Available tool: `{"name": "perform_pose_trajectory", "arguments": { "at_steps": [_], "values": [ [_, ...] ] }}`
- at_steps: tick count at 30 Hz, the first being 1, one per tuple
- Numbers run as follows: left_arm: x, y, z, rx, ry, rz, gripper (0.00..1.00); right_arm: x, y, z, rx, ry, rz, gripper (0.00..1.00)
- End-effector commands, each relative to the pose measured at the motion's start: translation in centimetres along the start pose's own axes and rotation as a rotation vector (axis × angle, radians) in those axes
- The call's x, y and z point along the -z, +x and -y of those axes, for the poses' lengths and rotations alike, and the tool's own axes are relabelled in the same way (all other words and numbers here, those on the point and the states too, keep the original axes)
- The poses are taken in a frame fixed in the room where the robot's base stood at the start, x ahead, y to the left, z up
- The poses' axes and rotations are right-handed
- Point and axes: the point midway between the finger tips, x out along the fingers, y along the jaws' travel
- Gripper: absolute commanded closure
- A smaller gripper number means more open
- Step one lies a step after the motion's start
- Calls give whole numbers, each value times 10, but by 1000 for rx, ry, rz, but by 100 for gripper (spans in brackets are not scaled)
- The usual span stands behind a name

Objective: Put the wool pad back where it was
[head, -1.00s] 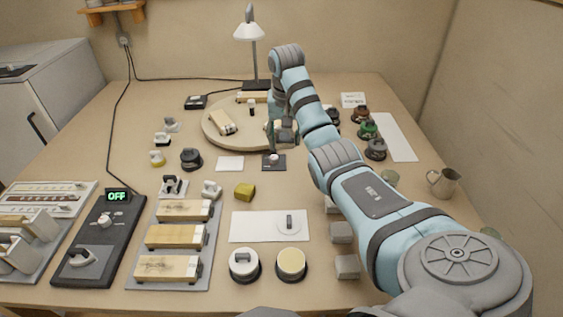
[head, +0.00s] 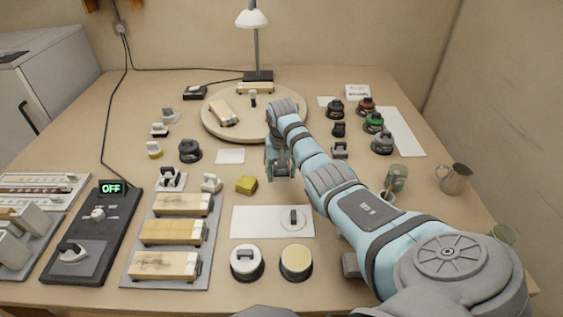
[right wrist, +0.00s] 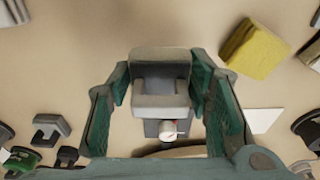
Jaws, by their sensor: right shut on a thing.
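My right gripper (head: 279,168) is over the middle of the bench, in front of the round board. In the right wrist view its green-lined fingers (right wrist: 162,105) stand on both sides of a grey block with a raised grip (right wrist: 160,88), and they are shut on it. I take this block to be the wool pad; its label, if any, does not show. In the head view the gripper largely hides it. Below it in the wrist view is a dark plate with a small round white-and-red thing (right wrist: 168,130). My left gripper is not in view.
A yellow block (head: 246,185), white card (head: 230,156) and white sheet (head: 245,222) lie near the gripper. The round board (head: 215,124) is behind, with a lamp (head: 256,50) beyond. Several dark jars (head: 374,122) stand right. A tray (head: 190,277) holds wooden blocks. A jug (head: 454,178) stands right.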

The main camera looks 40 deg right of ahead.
Motion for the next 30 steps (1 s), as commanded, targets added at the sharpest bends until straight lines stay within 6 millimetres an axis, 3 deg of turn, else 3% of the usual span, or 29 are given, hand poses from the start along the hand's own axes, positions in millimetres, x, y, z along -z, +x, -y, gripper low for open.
{"name": "perform_pose_trajectory", "arguments": {
  "at_steps": [6,27,28,30],
  "values": [
    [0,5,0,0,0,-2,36,-5,36,0,-1,0,3,95],
    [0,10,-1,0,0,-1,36,-7,48,0,0,-1,2,95],
    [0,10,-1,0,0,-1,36,-7,48,0,-1,-1,2,53],
    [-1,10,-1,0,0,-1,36,-7,49,0,-1,-1,3,42]
  ]
}}
